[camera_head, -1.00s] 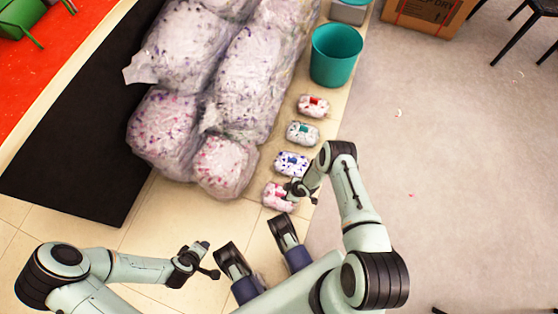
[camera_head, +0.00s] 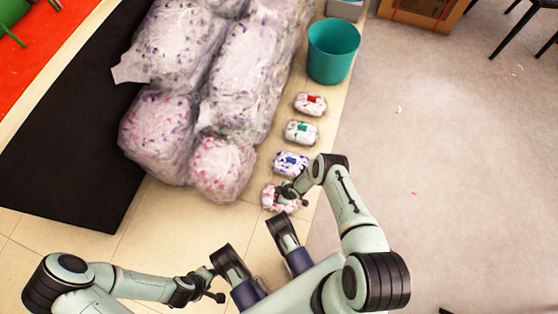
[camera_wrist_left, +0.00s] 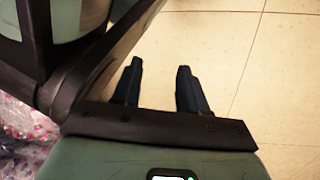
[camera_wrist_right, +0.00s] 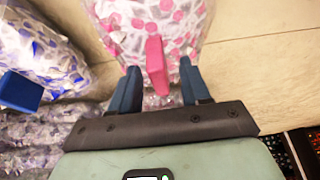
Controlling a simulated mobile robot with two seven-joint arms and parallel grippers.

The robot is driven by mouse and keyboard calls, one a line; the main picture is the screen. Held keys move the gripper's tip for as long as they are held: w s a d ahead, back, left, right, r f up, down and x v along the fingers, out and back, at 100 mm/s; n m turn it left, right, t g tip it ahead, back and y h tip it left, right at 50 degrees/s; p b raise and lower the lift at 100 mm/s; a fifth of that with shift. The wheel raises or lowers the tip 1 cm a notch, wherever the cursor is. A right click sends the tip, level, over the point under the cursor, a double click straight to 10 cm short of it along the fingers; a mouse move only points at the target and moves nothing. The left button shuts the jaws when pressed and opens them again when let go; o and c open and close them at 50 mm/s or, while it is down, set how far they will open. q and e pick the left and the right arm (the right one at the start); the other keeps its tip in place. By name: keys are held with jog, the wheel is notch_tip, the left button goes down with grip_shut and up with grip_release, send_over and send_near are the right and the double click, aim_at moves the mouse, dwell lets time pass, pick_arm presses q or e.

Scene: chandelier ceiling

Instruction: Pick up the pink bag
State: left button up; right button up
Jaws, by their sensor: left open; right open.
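The pink bag (camera_head: 281,200) is the nearest of the small clear bags in a row on the tiled floor. In the right wrist view the bag (camera_wrist_right: 190,18) is filled with pink and white pieces and has a pink tab (camera_wrist_right: 156,65) on it. My right gripper (camera_head: 290,193) is at the bag, partly hiding it. In its wrist view the two fingers (camera_wrist_right: 155,88) are open, with the pink tab between them. My left gripper (camera_head: 216,285) is low near my body, open and empty over bare tiles (camera_wrist_left: 158,80).
A blue-marked bag (camera_head: 290,164) lies just beyond the pink one, then a teal-marked bag (camera_head: 301,132) and a red-marked bag (camera_head: 310,103). Large stuffed bags (camera_head: 222,165) stand to the left. A teal bin (camera_head: 333,52) stands behind. Grey floor (camera_head: 450,170) at right is open.

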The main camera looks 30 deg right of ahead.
grip_shut()
jog(key=shift+r, duration=0.15)
